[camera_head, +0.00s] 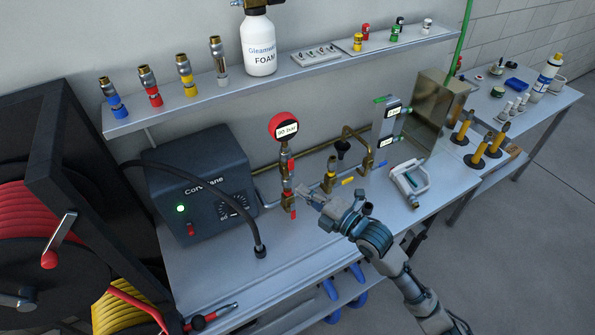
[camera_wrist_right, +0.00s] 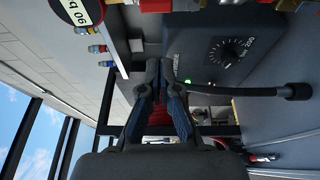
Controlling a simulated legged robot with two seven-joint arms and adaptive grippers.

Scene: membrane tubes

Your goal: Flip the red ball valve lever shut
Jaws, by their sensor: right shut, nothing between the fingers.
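A brass valve stack (camera_head: 287,190) stands on the bench under a red-rimmed round gauge (camera_head: 284,126) reading 90 bar. A small red lever (camera_head: 291,166) shows on the upper part of the stack, and another red piece (camera_head: 293,212) shows at its foot. I cannot tell which is the ball valve lever. My right gripper (camera_head: 305,196) is just right of the lower stack, shut and empty; contact is unclear. In the right wrist view its fingers (camera_wrist_right: 158,72) are together, with the gauge (camera_wrist_right: 79,9) cut off at the top left. My left gripper is out of view.
A dark control box (camera_head: 197,182) with a black hose stands left of the stack. A brass fitting with a yellow lever (camera_head: 330,182) stands close right. A shelf (camera_head: 270,80) runs above. A hose reel (camera_head: 50,220) is at the left.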

